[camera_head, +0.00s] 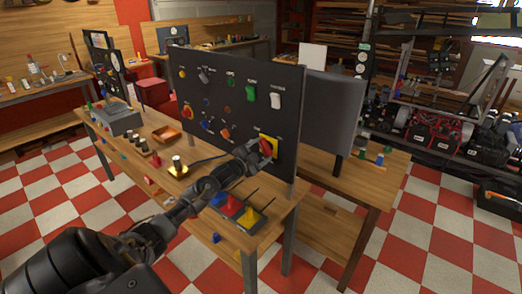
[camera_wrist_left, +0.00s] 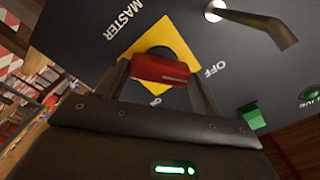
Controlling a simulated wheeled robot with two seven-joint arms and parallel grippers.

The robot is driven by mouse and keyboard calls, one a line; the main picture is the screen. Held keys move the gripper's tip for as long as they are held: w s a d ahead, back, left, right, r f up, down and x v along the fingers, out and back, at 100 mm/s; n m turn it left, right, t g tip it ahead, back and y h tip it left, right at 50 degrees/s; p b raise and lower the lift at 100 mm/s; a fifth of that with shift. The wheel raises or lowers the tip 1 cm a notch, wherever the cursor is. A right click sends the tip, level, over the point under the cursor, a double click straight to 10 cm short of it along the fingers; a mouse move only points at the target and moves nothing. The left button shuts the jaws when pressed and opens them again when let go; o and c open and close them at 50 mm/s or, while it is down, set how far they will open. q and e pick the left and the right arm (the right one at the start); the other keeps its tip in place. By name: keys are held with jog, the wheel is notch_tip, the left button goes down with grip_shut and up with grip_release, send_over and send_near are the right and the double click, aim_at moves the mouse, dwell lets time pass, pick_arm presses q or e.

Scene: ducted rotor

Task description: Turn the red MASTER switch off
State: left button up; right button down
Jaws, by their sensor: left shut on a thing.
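The red MASTER switch (camera_head: 267,147) is a rotary handle on a yellow plate (camera_head: 273,139), low on the right side of the dark upright panel (camera_head: 230,75). My left gripper (camera_head: 259,150) reaches it from the front. In the left wrist view the red handle (camera_wrist_left: 160,69) lies between the two fingers, and the gripper is shut on it. The yellow plate (camera_wrist_left: 178,35) is behind it, with MASTER printed at left, OFF at right and ON below. I cannot tell which label the handle points to. My right gripper is not in view.
The panel carries several other knobs and switches, including a green switch (camera_head: 251,91) and a white switch (camera_head: 275,98). A lever (camera_wrist_left: 262,25) juts out near the left gripper. The wooden table (camera_head: 150,128) holds a tray with coloured pieces (camera_head: 239,212) below the arm.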

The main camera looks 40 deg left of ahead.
pick_arm(q)
jog(key=shift+n, duration=0.6)
jog(key=shift+o, duration=0.2)
jog(key=shift+f, duration=0.1)
jog(key=o, duration=1)
jog(key=shift+c, duration=0.2)
jog(key=s+b, duration=0.2)
jog(key=s, duration=0.9)
jog(key=shift+w+d, duration=0.1)
